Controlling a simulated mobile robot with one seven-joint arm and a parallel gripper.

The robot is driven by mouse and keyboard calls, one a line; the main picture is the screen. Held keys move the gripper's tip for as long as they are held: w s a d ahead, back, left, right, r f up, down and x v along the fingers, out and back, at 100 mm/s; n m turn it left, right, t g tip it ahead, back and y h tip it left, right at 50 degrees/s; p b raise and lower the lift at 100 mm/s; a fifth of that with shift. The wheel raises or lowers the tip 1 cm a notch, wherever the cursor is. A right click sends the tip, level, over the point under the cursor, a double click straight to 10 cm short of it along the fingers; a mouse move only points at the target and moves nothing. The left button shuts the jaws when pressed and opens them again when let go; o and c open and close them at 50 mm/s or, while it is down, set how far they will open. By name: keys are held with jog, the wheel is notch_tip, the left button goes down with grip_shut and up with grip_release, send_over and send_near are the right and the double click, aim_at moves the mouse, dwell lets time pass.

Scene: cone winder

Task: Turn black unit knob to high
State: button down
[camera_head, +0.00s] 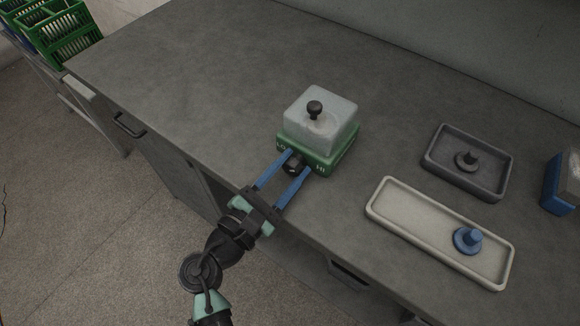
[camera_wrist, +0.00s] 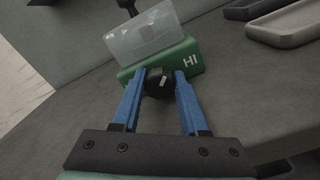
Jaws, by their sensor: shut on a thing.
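The unit is a green box (camera_head: 340,160) with a translucent cover (camera_head: 338,112) and a small black knob on top (camera_head: 315,108). Its front face carries "LO" at the left and "HI" at the right. The black front knob (camera_head: 294,164) sits between these labels. My gripper (camera_head: 296,164) has its blue fingers on both sides of this front knob and is shut on it. In the wrist view the knob (camera_wrist: 159,84) lies between the fingertips, with a light pointer mark on it. "HI" shows to the right; "LO" is hidden. I cannot tell exactly where the pointer aims.
To the right on the grey counter (camera_head: 210,60) are a dark tray (camera_head: 437,172) with a dark peg piece and a cream tray (camera_head: 405,215) with a blue peg piece (camera_head: 467,239). A blue and grey block (camera_head: 560,185) stands at the right edge. The counter left of the unit is clear.

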dwell(0.3)
jog(key=shift+c, duration=2.2)
grip_release()
